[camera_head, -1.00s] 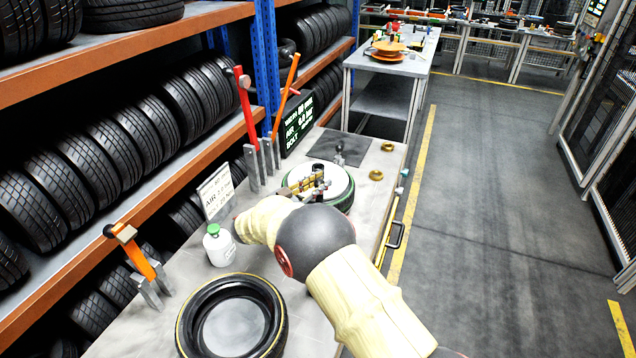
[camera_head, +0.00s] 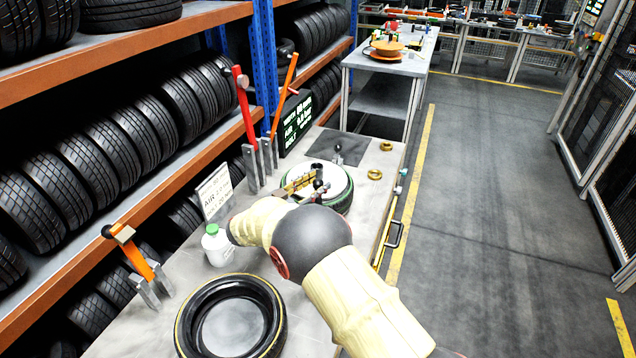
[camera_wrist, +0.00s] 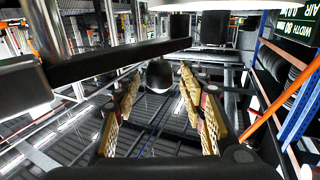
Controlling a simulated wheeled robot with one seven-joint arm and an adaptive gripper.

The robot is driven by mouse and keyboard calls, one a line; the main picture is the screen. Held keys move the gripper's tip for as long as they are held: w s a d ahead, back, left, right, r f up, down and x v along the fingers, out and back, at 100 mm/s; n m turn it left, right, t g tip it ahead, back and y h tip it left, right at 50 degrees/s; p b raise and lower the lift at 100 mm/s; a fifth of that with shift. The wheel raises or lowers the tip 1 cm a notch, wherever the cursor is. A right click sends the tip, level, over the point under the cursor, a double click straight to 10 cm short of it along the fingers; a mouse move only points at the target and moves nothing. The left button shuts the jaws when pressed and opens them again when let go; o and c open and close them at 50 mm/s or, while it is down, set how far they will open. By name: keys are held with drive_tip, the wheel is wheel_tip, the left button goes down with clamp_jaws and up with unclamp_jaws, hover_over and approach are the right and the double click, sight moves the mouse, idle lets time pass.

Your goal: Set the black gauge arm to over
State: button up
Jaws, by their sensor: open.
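The black gauge arm (camera_wrist: 110,62) shows as a dark bar across the upper part of the wrist view, which looks upside down. In the head view a small black knob (camera_head: 318,184) shows beside my gripper, over the white-topped tyre (camera_head: 336,186). My gripper (camera_head: 300,185) is open; it also shows in the wrist view (camera_wrist: 158,92), its fingers apart on both sides of the knob. I cannot tell whether they touch it. My arm hides much of the gauge, and its marks are not readable.
A white bottle with a green cap (camera_head: 217,245) and a black tyre (camera_head: 232,318) stand near my arm. Red (camera_head: 243,105) and orange (camera_head: 285,95) levers stand beside a dark display (camera_head: 296,125). Brass rings (camera_head: 375,174) lie to the right. The aisle (camera_head: 480,200) is clear.

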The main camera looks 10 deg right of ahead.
drive_tip(key=v, duration=1.1)
